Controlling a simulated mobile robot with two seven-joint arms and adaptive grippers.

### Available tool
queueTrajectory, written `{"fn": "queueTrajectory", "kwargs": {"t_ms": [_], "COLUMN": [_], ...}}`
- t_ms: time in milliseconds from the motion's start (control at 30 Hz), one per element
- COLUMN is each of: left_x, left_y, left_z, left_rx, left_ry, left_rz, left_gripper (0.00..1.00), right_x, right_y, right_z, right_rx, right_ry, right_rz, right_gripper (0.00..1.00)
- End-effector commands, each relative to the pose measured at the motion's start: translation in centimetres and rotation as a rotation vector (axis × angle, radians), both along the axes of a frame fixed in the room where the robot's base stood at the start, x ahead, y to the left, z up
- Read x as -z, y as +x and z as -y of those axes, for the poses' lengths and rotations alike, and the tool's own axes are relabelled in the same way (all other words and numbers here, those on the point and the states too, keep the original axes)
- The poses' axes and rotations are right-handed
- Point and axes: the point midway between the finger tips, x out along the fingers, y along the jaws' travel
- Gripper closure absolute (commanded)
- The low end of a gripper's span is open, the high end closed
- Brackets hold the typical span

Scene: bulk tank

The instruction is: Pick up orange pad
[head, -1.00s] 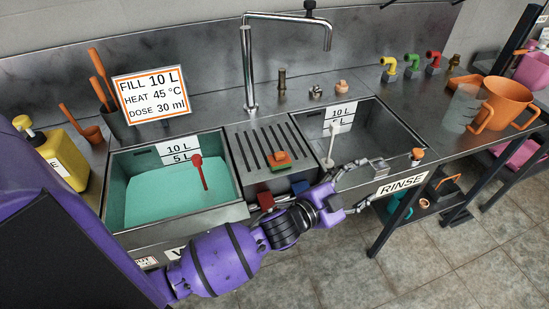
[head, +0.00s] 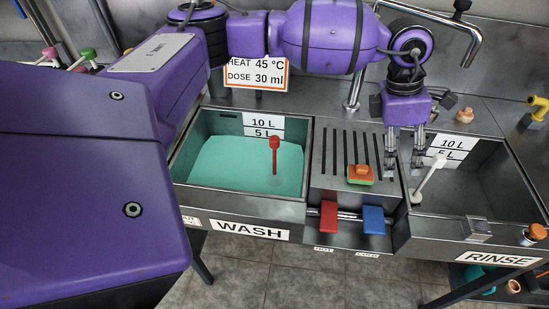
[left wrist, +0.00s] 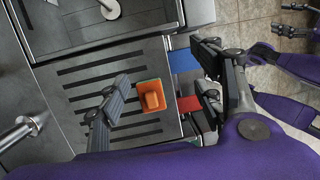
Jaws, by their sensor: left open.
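The orange pad (head: 360,174) has a green underside. It lies on the slotted drainboard between the two basins, near its front edge. It also shows in the left wrist view (left wrist: 152,96), between my left gripper's spread fingers. My left gripper (head: 404,168) points down, open and empty. In the head view it is to the right of the pad, by the rinse basin's left edge, apart from the pad. Dark and purple parts of mine show at the right of the left wrist view. Whether my right gripper is open is unclear there.
The wash basin (head: 191,181) with green liquid and a red-headed tool (head: 274,145) is left of the drainboard. The rinse basin (head: 485,165) with a white-handled tool (head: 433,172) is right. Red (head: 328,216) and blue (head: 373,220) pedals or levers jut out in front.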

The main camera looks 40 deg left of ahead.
Motion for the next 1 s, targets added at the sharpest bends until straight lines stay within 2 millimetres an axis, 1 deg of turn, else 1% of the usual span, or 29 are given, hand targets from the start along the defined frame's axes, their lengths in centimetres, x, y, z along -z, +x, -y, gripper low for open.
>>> {"fn": "queueTrajectory", "kwargs": {"t_ms": [33, 100, 200, 233, 500, 567, 700, 800, 900, 1000], "left_x": [0.7, 1.1, 1.3, 1.4, 4.2, 4.9, 6.9, 8.4, 9.1, 9.3], "left_y": [-0.1, -0.3, -0.6, -0.8, -1.2, -1.3, -1.5, -1.5, -1.5, -1.5], "left_z": [-1.8, -4.0, -5.8, -6.0, -6.1, -6.1, -5.6, -5.6, -5.6, -5.6], "left_rx": [0.006, 0.010, 0.014, 0.014, 0.016, 0.016, 0.017, 0.015, 0.016, 0.016], "left_ry": [0.079, 0.171, 0.246, 0.257, 0.265, 0.265, 0.263, 0.262, 0.263, 0.263], "left_rz": [-0.007, -0.015, -0.031, -0.038, -0.051, -0.052, -0.051, -0.051, -0.051, -0.051], "left_gripper": [0.39, 0.39, 0.39, 0.39, 0.39, 0.39, 0.39, 0.39, 0.39, 0.39], "right_x": [-0.1, -0.2, 0.0, 0.0, 0.3, 0.2, -0.4, -0.5, -0.5, -0.5], "right_y": [0.2, 0.1, -0.1, -0.3, -1.5, -1.5, -1.0, -0.9, -0.8, -0.6], "right_z": [0.0, 0.1, 0.1, 0.1, 0.3, 0.4, 0.3, 0.3, 0.3, 0.3], "right_rx": [-0.001, -0.001, 0.000, 0.000, 0.006, 0.006, 0.007, 0.007, 0.006, 0.005], "right_ry": [-0.001, -0.002, -0.003, -0.003, -0.005, -0.005, -0.004, -0.004, -0.003, -0.003], "right_rz": [0.004, 0.004, -0.001, -0.004, -0.026, -0.025, -0.015, -0.012, -0.010, -0.008], "right_gripper": [0.46, 0.46, 0.46, 0.46, 0.46, 0.46, 0.46, 0.46, 0.46, 0.46]}}
